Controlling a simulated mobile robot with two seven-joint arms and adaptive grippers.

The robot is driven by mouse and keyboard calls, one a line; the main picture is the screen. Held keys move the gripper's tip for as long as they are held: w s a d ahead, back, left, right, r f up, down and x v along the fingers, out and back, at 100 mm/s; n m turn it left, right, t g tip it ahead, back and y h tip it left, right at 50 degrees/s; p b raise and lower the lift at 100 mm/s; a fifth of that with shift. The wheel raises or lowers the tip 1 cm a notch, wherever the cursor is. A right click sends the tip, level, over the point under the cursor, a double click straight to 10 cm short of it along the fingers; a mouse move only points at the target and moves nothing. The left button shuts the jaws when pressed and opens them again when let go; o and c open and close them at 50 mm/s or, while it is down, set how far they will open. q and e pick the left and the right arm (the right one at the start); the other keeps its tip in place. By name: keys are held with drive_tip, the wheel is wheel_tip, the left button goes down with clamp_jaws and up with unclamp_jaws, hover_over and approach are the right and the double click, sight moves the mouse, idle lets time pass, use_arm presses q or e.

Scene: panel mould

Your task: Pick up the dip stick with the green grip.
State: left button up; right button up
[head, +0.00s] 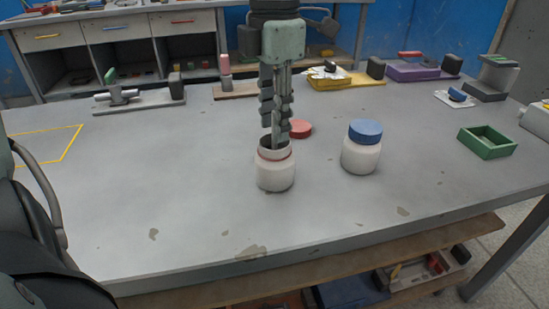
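My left gripper (276,118) hangs down from the top of the view, over an open white jar (275,175) with a dark mouth. It has a pale green-grey body and dark jointed fingers close together, with the tips at or just above the jar's mouth. A thin upright piece shows between the fingertips and the mouth. I cannot tell whether it is the dip stick or part of a finger. No green grip can be made out clearly there; the fingers hide that spot. My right gripper is not in view.
A red lid (300,129) lies behind the open jar. A white jar with a blue lid (364,131) stands to its right. A green open box (487,142) is at the right. Clamps and tools line the back. The grey table (150,190) is clear at front left.

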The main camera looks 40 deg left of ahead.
use_arm(q)
clamp_jaws()
